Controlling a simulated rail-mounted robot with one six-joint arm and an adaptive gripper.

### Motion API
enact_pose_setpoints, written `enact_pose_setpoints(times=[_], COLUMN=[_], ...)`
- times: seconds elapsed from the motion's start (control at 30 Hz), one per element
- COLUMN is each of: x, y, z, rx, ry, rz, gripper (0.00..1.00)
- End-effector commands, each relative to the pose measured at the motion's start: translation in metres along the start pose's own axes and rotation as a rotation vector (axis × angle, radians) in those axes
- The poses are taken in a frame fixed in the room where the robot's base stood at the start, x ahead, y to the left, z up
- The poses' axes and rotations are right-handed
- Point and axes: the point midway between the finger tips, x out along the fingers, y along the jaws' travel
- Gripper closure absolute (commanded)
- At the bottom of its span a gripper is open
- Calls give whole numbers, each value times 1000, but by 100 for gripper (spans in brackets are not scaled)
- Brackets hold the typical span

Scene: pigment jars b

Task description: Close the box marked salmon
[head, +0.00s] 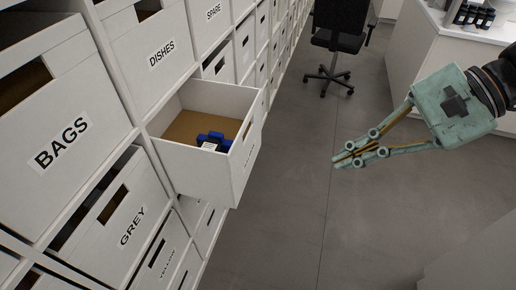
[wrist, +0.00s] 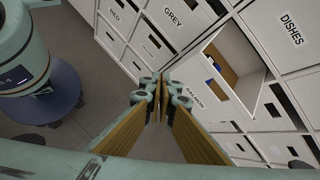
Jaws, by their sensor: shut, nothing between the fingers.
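My gripper (head: 336,163) is shut and empty. It hangs over the aisle to the right of the box, apart from its front, with its fingers pointing left toward the shelves.
Boxes marked BAGS (head: 62,140), GREY (head: 130,228), DISHES (head: 160,52) and SPARE (head: 213,12) sit in the shelf wall. A black office chair (head: 338,35) stands in the aisle at the back. A white counter (head: 425,55) is at the right. The floor between is clear.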

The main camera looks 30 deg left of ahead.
Motion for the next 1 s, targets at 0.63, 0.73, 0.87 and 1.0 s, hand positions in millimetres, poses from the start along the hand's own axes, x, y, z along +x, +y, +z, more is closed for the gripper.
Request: enact_pose_setpoints(times=[0.63, 0.73, 0.87, 1.0], x=[62, 71, 84, 99], y=[-53, -61, -70, -79], z=[-50, -60, -72, -86], rx=[220, 255, 301, 351], ry=[-181, -204, -236, -269], rz=[-108, -125, -147, -169], gripper=[100, 100, 100, 100])
